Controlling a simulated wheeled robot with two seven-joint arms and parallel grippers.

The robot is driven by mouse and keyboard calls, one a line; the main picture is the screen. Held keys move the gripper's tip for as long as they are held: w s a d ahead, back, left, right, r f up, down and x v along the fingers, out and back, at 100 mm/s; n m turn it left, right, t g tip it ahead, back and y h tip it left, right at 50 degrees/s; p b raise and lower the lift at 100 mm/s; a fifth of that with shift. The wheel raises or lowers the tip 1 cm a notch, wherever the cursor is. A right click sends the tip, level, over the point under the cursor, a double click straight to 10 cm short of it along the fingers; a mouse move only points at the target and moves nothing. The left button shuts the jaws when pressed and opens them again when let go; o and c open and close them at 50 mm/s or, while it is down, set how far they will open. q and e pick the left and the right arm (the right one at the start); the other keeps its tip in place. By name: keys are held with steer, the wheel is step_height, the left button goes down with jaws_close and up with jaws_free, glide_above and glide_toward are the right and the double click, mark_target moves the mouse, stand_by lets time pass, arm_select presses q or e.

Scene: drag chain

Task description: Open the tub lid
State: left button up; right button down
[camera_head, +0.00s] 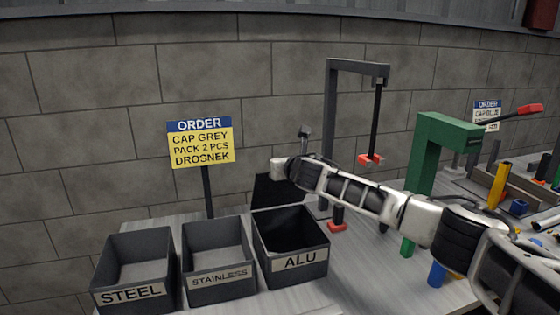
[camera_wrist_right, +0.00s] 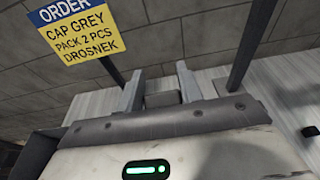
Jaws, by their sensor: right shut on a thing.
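The ALU tub (camera_head: 291,262) stands on the bench at the right end of a row of tubs, and its dark inside shows from above. A black panel, which looks like its lid (camera_head: 270,193), stands raised at the tub's back edge, partly covered by my right arm's end. My right gripper reaches in from the right, above and behind the tub. In the right wrist view my right gripper (camera_wrist_right: 162,92) is shut on a small grey block (camera_wrist_right: 162,100) between its fingers, which may be the lid's handle. My left gripper is not in view.
The STEEL tub (camera_head: 132,294) and STAINLESS tub (camera_head: 219,281) stand open to the left. An order sign (camera_head: 201,144) on a post rises behind them. A dark gantry frame (camera_head: 329,110) and a green frame (camera_head: 428,150) stand close to my right arm.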

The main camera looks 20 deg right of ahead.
steer(key=shift+w+f+g, duration=0.3)
steer(key=shift+f+g, duration=0.2)
steer(key=shift+f, duration=0.15)
stand_by(1.1)
steer(key=c, duration=0.9)
jaws_free()
steer(key=shift+a, duration=0.1)
steer(key=shift+r, duration=0.1)
steer(key=shift+s+r+p, duration=0.25)
steer(key=shift+r+p, duration=0.25)
steer(key=shift+r, duration=0.3)
steer(key=shift+s+r, duration=0.5)
steer(key=shift+r, duration=0.4)
steer(key=shift+s+a+r, duration=0.1)
steer(key=shift+s+r, duration=1.2)
steer(key=shift+r, duration=0.75)
steer(key=shift+s+d+r, duration=0.1)
steer(key=shift+s+r, duration=1.25)
steer(key=shift+r, duration=0.7)
steer(key=shift+s+a+r, duration=0.1)
steer(key=shift+s+r, duration=1.2)
steer(key=shift+r, duration=0.75)
